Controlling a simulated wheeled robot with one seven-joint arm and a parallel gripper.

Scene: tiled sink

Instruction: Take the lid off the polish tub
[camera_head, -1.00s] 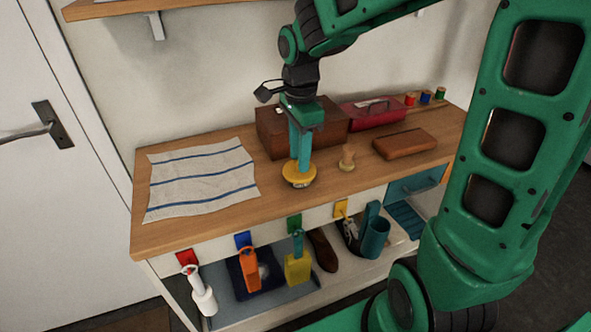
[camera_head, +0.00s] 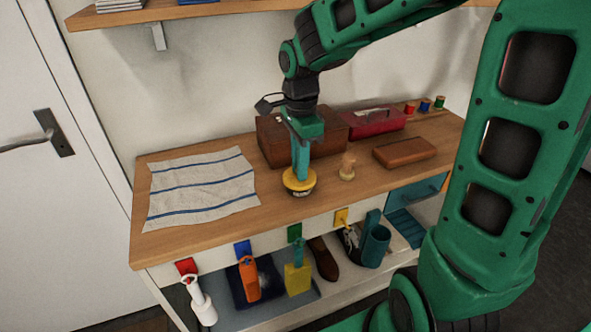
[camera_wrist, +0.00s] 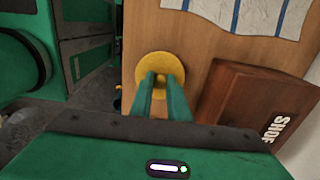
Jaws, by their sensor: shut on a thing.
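The polish tub (camera_head: 303,192) is a low, dark round tub standing on the wooden worktop, near its front edge. Its yellow lid (camera_head: 290,180) is on top; whether it sits flush or slightly raised I cannot tell. My gripper (camera_head: 300,178) points straight down and is shut on the lid. In the wrist view, both fingers of my gripper (camera_wrist: 163,80) reach the middle of the round yellow lid (camera_wrist: 148,66), which hides the tub beneath. The fingers cover whatever they grip at the lid's centre.
A brown box (camera_head: 270,135) stands close behind my gripper. A small wooden-handled brush (camera_head: 347,168) is just right of the tub. A striped cloth (camera_head: 200,188) lies left. A brown case (camera_head: 405,151) and red box (camera_head: 376,121) are further right.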

